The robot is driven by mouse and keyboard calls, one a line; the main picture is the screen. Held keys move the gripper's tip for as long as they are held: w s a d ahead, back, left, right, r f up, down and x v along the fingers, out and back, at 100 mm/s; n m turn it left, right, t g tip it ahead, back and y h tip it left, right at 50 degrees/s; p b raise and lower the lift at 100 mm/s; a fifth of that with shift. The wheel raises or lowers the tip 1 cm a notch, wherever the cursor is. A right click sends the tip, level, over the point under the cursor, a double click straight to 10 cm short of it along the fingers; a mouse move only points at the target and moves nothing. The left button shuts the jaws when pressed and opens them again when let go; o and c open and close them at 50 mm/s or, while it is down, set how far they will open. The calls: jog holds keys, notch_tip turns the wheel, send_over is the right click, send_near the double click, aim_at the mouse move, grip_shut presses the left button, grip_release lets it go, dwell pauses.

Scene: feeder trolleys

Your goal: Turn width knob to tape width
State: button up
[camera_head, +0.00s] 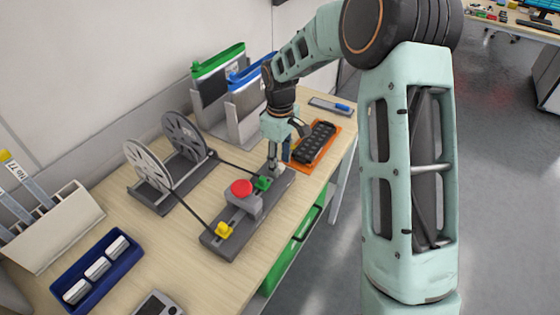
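A grey feeder-like fixture (212,238) lies along the wooden table. On it are a round red knob-like cap (241,187) on a grey block, a small green part (263,183) and a small yellow part (223,230). My gripper (278,160) points down at the far end of this fixture, beyond the green part. A small pale metallic part (274,166) shows just under the fingers; I cannot tell whether they touch it. The fingers are small and partly hidden, so their opening is unclear. I cannot make out which part is the width knob or any width marks.
Two reels (150,165) on a dark stand (148,196) are left of the fixture, with tape running to it. A blue tray (125,262) with silver pieces is at front left. An orange mat (303,164) with a black tray (316,142) lies right of my gripper. Upright bins (215,72) stand behind.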

aim_at(281, 166)
notch_tip(281, 166, up, 12)
dwell(0.4)
jog(key=shift+f, duration=0.15)
